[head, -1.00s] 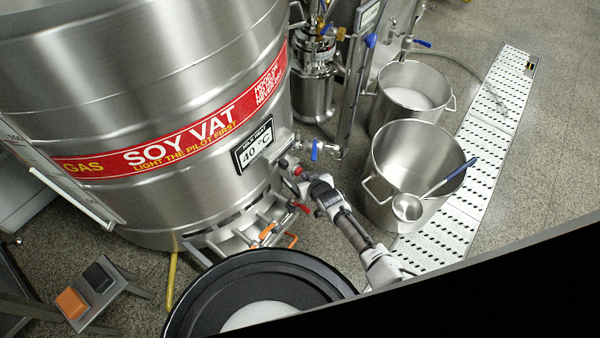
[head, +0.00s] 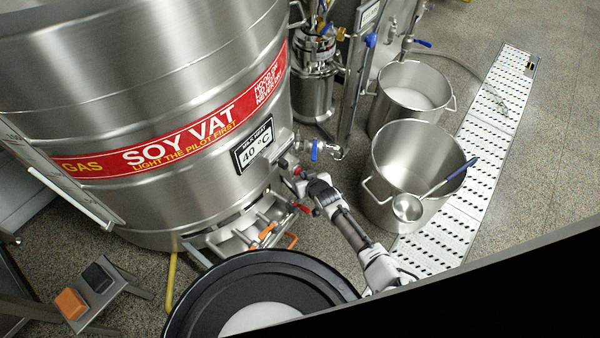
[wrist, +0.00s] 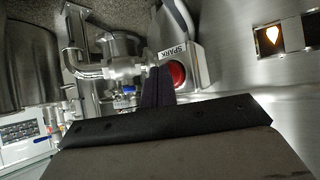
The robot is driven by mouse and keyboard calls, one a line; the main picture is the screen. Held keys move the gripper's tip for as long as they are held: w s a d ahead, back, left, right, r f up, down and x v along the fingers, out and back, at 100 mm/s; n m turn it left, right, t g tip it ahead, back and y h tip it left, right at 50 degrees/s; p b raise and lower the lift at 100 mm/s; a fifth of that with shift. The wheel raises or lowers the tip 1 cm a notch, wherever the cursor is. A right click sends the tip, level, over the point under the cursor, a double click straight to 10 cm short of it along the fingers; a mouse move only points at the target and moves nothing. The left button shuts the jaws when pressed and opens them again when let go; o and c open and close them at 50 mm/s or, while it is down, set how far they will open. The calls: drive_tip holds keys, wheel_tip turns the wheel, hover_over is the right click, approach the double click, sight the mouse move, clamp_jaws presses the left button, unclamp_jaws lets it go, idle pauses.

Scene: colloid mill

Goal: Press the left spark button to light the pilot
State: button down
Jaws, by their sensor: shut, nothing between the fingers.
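The red round spark button (wrist: 177,75) sits in a pale housing labelled SPARK (wrist: 174,51) in the wrist view. My gripper (wrist: 157,72) is shut and empty; its dark fingers reach to the button's left edge and cover part of it. I cannot tell whether they touch it. In the head view my gripper (head: 288,179) is at the lower right side of the soy vat (head: 190,100), where the button cannot be made out clearly. A dark window (wrist: 284,36) in the steel shows a bright flame-shaped light (wrist: 272,34).
Red-handled fittings (head: 301,208) and orange handles (head: 266,231) lie below. A black-rimmed round vessel (head: 190,290) stands in front. A steel pot with a ladle (head: 395,150) is to the right.

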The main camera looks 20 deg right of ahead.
drive_tip(key=shift+s+d, duration=0.5)
drive_tip(key=shift+s, duration=0.15)
drive_tip(key=shift+s+d, duration=0.8)
drive_tip(key=shift+s, duration=0.2)
drive_tip(key=shift+s+d, duration=0.75)
drive_tip(key=shift+s, duration=0.25)
drive_tip(key=shift+r, duration=0.1)
